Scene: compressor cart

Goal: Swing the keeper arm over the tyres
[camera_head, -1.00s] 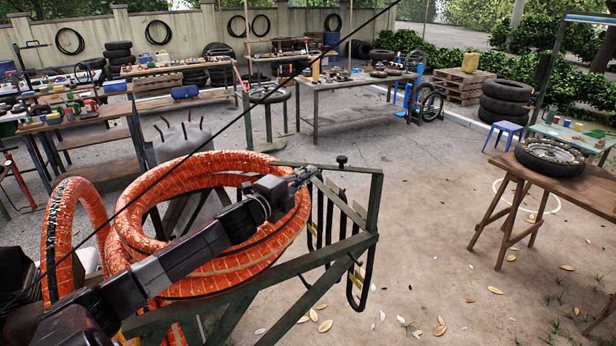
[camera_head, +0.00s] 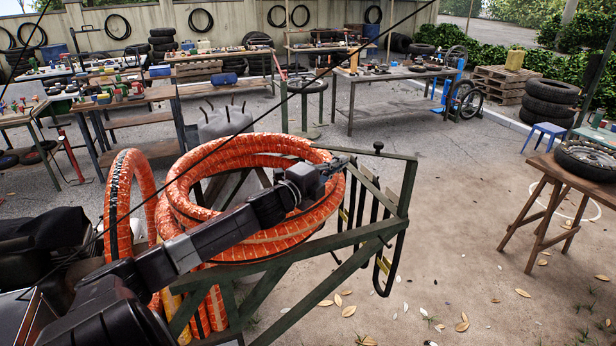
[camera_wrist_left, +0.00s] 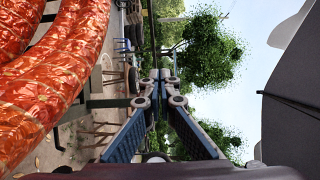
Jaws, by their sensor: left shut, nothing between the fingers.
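Several tyres wrapped in orange (camera_head: 245,150) lie stacked on the dark green cart frame (camera_head: 345,240), and one stands upright at its left. They also fill the left of the left wrist view (camera_wrist_left: 45,75). A thin dark green bar with a black knob (camera_head: 378,148) runs along the frame's top right side, beside the tyres; it looks like the keeper arm, but I cannot be sure. My left gripper (camera_head: 345,162) reaches across above the tyres, its tip close to the bar's left end. Its fingers (camera_wrist_left: 161,75) are shut and empty. Contact with the bar cannot be told. My right gripper is out of view.
A wooden table with a wheel (camera_head: 590,160) stands at the right. A workbench (camera_head: 385,85) and several cluttered tables stand behind. Black tyres (camera_head: 549,102) are piled at the back right. The ground right of the cart is open, with scattered leaves.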

